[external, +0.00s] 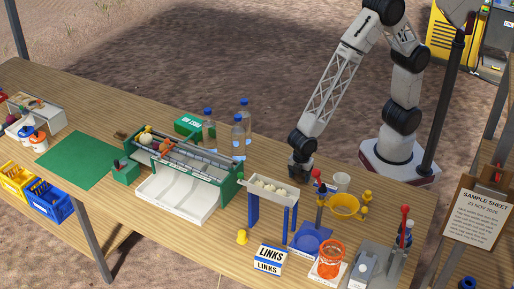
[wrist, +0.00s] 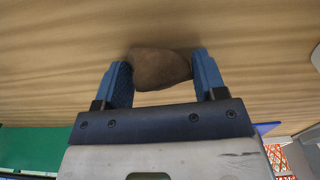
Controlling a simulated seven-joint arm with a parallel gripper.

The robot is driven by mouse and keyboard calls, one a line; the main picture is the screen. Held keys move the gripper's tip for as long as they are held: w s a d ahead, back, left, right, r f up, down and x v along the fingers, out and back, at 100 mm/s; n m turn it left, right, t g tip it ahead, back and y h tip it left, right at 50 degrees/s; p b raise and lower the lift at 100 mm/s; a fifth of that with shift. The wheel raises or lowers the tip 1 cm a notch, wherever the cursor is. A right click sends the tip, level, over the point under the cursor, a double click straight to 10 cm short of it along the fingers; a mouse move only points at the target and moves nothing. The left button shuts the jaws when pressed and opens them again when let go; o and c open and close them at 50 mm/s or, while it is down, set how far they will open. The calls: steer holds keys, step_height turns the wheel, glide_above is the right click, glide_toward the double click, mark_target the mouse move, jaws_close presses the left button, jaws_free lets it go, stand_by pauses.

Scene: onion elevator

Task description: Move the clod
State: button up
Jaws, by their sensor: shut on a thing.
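The clod (wrist: 160,68) is a brown, rounded lump in the wrist view, between the two blue fingers of my gripper (wrist: 162,75). My gripper is shut on it, with a finger against each side. In the external view my gripper (external: 299,178) is low over the wooden table, just behind the small white tray on blue legs. The clod cannot be made out in the external view. Whether it touches the table is hard to tell.
A white tray (external: 270,187) with pale lumps stands on blue legs in front of my gripper. Bottles (external: 239,138) and a green-framed sorter (external: 225,190) are to the left. The green mat (external: 75,160) is clear.

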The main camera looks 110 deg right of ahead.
mark_target(311, 184)
steer(key=shift+s+a, duration=1.85)
steer(key=o, duration=1.1)
steer(key=shift+c, duration=0.2)
step_height(311, 184, up, 8)
